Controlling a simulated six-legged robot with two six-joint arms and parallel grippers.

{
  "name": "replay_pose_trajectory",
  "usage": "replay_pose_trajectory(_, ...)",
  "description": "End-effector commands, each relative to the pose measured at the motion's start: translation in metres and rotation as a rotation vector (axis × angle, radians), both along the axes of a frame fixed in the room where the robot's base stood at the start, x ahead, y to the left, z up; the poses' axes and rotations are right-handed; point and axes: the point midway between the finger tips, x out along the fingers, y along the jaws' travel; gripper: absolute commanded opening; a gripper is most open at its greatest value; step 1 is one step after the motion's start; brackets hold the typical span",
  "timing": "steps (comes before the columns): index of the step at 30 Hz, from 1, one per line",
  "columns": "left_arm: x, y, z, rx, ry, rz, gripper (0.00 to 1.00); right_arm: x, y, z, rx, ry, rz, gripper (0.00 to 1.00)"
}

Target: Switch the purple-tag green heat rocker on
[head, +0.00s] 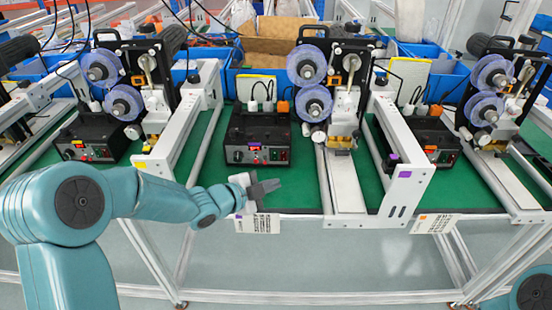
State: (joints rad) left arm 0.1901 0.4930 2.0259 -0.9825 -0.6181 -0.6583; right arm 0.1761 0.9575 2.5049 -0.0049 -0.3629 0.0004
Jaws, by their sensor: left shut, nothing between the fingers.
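The middle black control box (258,122) stands on the green bench top, with a card with a purple tag (240,225) on the bench edge below it. Its front has a small lit red display, a knob at left and small red and green rockers (284,155) at right. The rocker's position is too small to tell. My left gripper (272,186) is shut and empty, in front of and below the box, apart from it. My right gripper is out of view.
Similar boxes stand at left (92,138) and right (430,142). Coder machines with blue reels (306,66) rise between them. White rails (405,190) flank the middle station; one bears a purple tag. The green surface before the middle box is clear.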

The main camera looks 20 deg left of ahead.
Motion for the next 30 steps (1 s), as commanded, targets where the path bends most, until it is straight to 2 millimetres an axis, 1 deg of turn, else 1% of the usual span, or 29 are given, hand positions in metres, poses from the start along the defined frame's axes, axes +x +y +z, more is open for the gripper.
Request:
replay_pose_trajectory(4,0.003,0.001,0.0,-0.001,0.001,0.001,0.0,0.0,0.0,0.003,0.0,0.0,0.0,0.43)
replay_pose_trajectory(8,0.015,0.004,0.0,0.0,0.003,0.002,0.0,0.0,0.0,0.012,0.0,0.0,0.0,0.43)
replay_pose_trajectory(15,0.049,0.013,-0.004,-0.001,0.003,0.003,0.0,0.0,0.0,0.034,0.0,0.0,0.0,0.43)
replay_pose_trajectory(18,0.062,0.016,-0.007,0.0,0.002,0.003,0.0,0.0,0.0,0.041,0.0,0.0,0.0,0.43)
replay_pose_trajectory(21,0.073,0.019,-0.01,-0.001,0.001,0.001,0.0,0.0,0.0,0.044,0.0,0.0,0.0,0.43)
replay_pose_trajectory(25,0.082,0.021,-0.012,-0.001,0.001,0.002,0.0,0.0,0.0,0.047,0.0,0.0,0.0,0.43)
replay_pose_trajectory(30,0.086,0.023,-0.014,0.0,0.001,0.002,0.0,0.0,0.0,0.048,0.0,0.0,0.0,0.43)
